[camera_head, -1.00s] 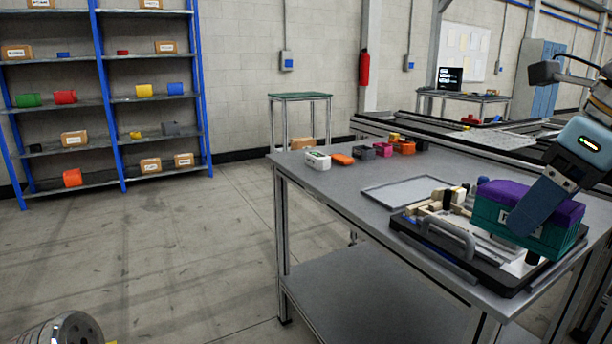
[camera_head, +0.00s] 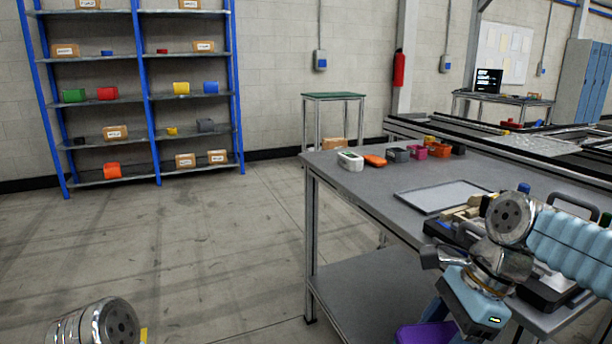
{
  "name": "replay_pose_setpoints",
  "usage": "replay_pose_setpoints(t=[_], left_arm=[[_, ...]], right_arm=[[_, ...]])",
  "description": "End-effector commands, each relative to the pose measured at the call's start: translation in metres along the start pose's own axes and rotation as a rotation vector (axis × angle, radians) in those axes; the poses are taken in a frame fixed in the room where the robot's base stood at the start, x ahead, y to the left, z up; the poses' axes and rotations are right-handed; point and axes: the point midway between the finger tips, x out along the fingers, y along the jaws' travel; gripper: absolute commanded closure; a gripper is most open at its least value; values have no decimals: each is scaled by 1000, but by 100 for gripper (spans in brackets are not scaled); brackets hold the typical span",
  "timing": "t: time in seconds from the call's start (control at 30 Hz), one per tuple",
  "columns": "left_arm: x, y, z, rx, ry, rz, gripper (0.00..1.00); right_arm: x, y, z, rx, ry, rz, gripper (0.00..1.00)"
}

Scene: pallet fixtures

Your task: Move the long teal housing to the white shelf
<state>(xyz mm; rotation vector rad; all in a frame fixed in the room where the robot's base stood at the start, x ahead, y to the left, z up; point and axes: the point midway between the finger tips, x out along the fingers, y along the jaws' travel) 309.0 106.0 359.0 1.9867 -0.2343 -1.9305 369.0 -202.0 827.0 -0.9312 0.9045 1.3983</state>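No clearly white shelf shows; a rack with blue posts and grey boards (camera_head: 195,98) stands at the back left.
The rack holds cartons and coloured parts. The floor (camera_head: 220,240) between rack and table is clear.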

Motion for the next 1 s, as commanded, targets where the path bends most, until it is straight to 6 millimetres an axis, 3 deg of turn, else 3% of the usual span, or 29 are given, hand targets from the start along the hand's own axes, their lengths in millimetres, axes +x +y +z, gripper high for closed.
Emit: replay_pose_setpoints(t=[0.03,0.1,0.4,0.7,1.0], left_arm=[[0,0,0,0,0,0,12],[0,0,0,0,0,0,12],[0,0,0,0,0,0,12],[0,0,0,0,0,0,12],[0,0,0,0,0,0,12]], right_arm=[[29,-6,0,-101,-1,58,100],[68,-16,1,-264,-2,126,100],[209,-53,2,-873,-3,369,100],[290,-75,2,-1230,1,511,100],[333,-86,2,-1414,1,586,100]])
